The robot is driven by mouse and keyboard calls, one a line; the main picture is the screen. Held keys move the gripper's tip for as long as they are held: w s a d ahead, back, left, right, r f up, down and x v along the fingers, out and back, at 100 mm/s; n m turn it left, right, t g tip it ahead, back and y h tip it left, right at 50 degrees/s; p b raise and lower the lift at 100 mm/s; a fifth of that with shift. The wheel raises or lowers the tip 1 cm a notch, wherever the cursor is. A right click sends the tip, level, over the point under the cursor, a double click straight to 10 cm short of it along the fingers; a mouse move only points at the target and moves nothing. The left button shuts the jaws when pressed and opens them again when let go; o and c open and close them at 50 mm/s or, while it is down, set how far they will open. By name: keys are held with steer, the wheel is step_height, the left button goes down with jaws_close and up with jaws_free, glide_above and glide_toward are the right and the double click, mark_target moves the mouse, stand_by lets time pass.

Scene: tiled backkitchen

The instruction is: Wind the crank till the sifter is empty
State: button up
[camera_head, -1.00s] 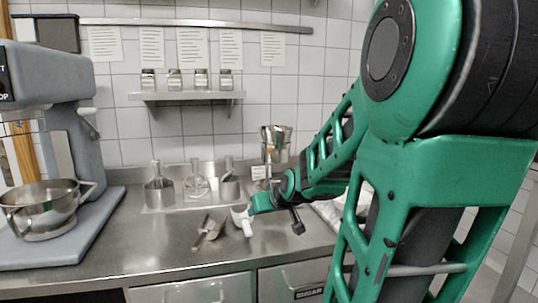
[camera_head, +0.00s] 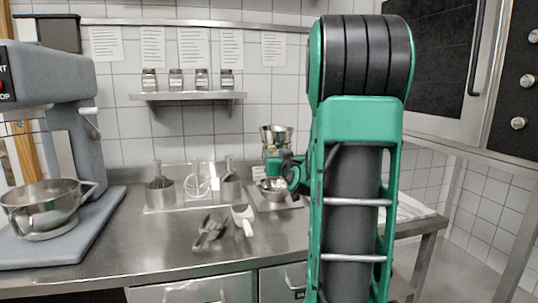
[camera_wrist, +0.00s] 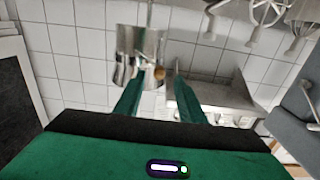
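The metal sifter (camera_head: 277,135) stands upright at the back of the counter, above a steel bowl (camera_head: 273,188). In the wrist view the sifter (camera_wrist: 138,52) is just beyond my fingers, with a small brown crank knob (camera_wrist: 159,73) beside it. My gripper (camera_wrist: 157,80) is open, and the knob appears between its fingertips; I cannot tell if they touch it. In the head view my green gripper and wrist partly hide the sifter's lower part. The inside of the sifter is not visible.
A grey mixer (camera_head: 75,140) with a steel bowl (camera_head: 42,207) stands at left. A jar shelf (camera_head: 188,96) hangs above.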

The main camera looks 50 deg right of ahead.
mark_target(272, 151)
steer(key=shift+x, duration=2.4)
jaws_close()
